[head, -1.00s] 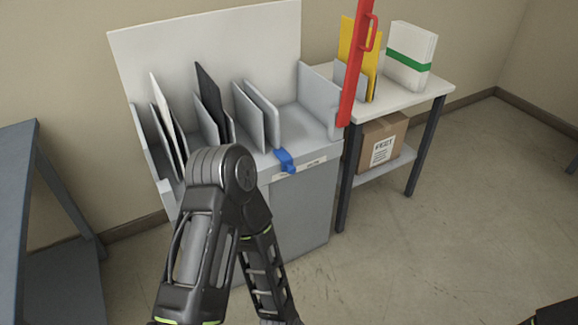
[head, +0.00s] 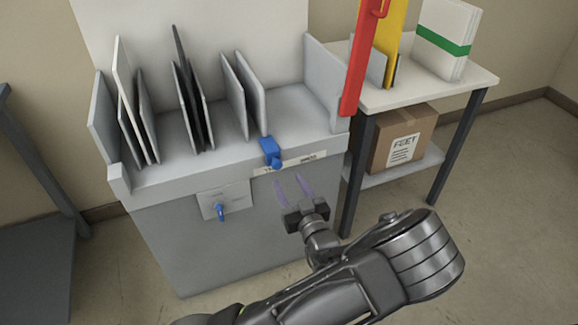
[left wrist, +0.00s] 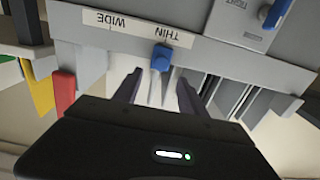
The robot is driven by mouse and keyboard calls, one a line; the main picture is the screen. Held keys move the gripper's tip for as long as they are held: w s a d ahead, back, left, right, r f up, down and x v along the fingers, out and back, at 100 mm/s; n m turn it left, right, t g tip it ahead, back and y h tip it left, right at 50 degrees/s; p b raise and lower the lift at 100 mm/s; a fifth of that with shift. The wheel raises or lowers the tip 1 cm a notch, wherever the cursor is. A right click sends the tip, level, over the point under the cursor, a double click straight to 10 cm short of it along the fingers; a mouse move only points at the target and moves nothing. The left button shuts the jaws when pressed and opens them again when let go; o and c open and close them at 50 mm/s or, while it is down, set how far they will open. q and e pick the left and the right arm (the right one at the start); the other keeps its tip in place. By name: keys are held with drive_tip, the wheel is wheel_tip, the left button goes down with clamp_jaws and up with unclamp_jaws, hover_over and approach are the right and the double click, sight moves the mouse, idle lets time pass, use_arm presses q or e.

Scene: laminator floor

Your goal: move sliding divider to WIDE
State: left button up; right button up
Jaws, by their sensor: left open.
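The sliding divider's blue handle (head: 269,151) sits on the front edge of the grey sorter, beside a white label strip (head: 290,163). In the left wrist view the blue handle (left wrist: 161,58) is by the THIN end of the strip, with WIDE to the left in that upside-down view. Upright grey plates (head: 245,95) stand behind the handle; which one it joins I cannot tell. My left gripper (head: 291,186) is open and empty, below and slightly right of the handle. In the left wrist view its fingertips (left wrist: 160,80) point toward the handle, one to each side, without visible contact. My right gripper is not in view.
A small plate with a blue knob (head: 220,211) is on the sorter's front, lower left. A red post (head: 359,70) stands at the sorter's right side. A side table (head: 450,85) holds yellow and white items, with a carton (head: 403,138) below. The sorter's right bay is empty.

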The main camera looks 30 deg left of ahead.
sight(278, 166)
use_arm(q)
drive_tip(key=shift+s, duration=0.1)
drive_tip(key=shift+a, duration=0.1)
drive_tip(key=x, duration=0.7)
drive_tip(key=shift+w+a+f, duration=0.15)
drive_tip(key=shift+w+a, duration=0.1)
drive_tip(key=shift+a, duration=0.05)
drive_tip(key=shift+c, duration=0.6)
clamp_jaws()
idle(0.6)
